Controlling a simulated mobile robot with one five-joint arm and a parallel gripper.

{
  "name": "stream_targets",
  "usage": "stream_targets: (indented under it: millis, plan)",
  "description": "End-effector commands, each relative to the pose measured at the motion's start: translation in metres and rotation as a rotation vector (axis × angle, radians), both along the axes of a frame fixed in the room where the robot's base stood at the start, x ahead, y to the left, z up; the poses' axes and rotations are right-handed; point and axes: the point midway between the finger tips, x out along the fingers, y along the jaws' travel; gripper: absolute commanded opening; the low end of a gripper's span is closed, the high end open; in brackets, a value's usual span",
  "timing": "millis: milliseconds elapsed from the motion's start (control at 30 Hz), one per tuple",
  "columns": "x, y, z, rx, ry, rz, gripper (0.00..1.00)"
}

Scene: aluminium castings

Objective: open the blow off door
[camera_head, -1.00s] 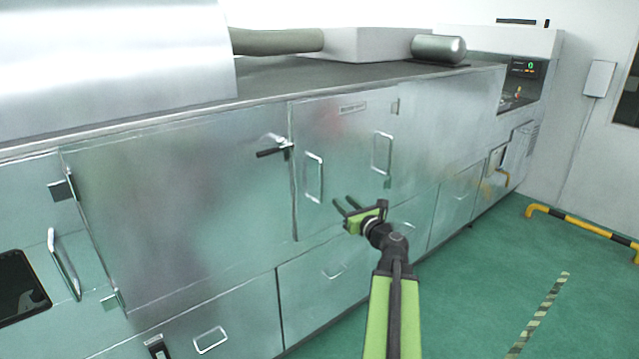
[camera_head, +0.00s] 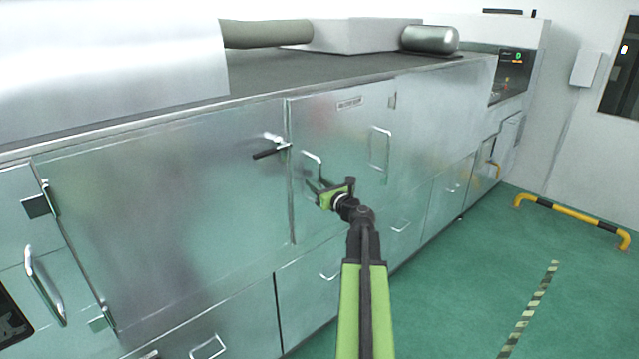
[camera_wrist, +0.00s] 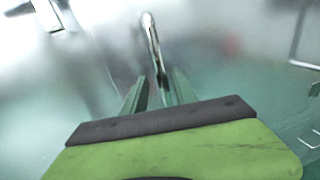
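A grey metal door (camera_head: 345,110) with a small label, too blurred to read, is closed in the middle of the machine front. It has a bright vertical bar handle (camera_head: 306,158) near its left edge and a second bar handle (camera_head: 380,148) further right. My gripper (camera_head: 314,187) is at the lower part of the left handle. In the wrist view, this handle (camera_wrist: 151,40) runs down between the two open fingers of my gripper (camera_wrist: 158,88). I cannot tell whether either finger touches it. The handle's lower end is hidden by my gripper.
A black lever latch (camera_head: 270,150) sits at the door's left edge, on the wide panel (camera_head: 160,210). Lower drawers with handles run below. A yellow and black floor rail (camera_head: 570,220) stands at the right.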

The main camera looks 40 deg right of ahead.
Motion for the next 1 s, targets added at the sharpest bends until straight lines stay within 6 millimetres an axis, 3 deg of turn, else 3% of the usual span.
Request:
stream_targets:
  millis: [33,233,1000]
  plan:
    - [-0.0015,-0.002,0.0,0.0,0.0,-0.003,0.26]
    - [-0.0051,-0.0067,0.0,0.0,0.0,-0.009,0.0]
    - [-0.0072,-0.0091,-0.0002,-0.001,0.001,-0.012,0.0]
